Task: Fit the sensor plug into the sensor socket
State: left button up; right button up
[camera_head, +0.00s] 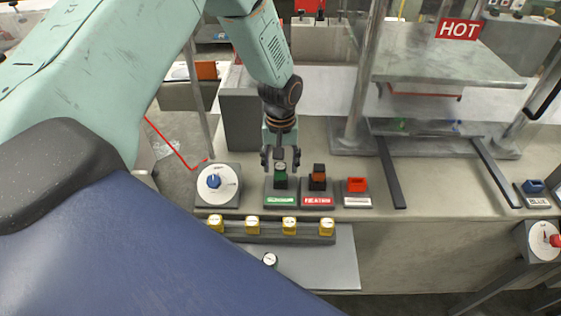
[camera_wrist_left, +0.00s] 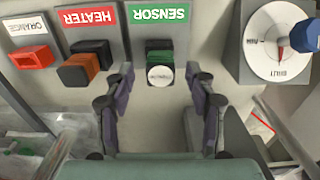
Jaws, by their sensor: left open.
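The sensor socket, on a base with a green SENSOR label (camera_head: 281,199), stands on the bench; the label also shows in the wrist view (camera_wrist_left: 159,13). A black and green sensor plug (camera_head: 281,183) with a round white-faced cap (camera_wrist_left: 160,76) stands at this socket. I cannot tell how deep it sits. My left gripper (camera_head: 280,165) is over it from behind, fingers apart. In the left wrist view the open fingers (camera_wrist_left: 160,78) lie either side of the white cap with gaps. My right gripper is not in view.
Beside it stand the HEATER unit (camera_head: 317,182) with its orange-brown plug and a red-orange connector (camera_head: 357,185). A dial with a blue knob (camera_head: 214,181) is at the left. Yellow blocks (camera_head: 289,225) line the front rail. A press frame (camera_head: 357,85) stands at the right.

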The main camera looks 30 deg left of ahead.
aim_at(280, 166)
pick_arm(q)
notch_tip(280, 166, up, 12)
dwell(0.6)
dwell(0.6)
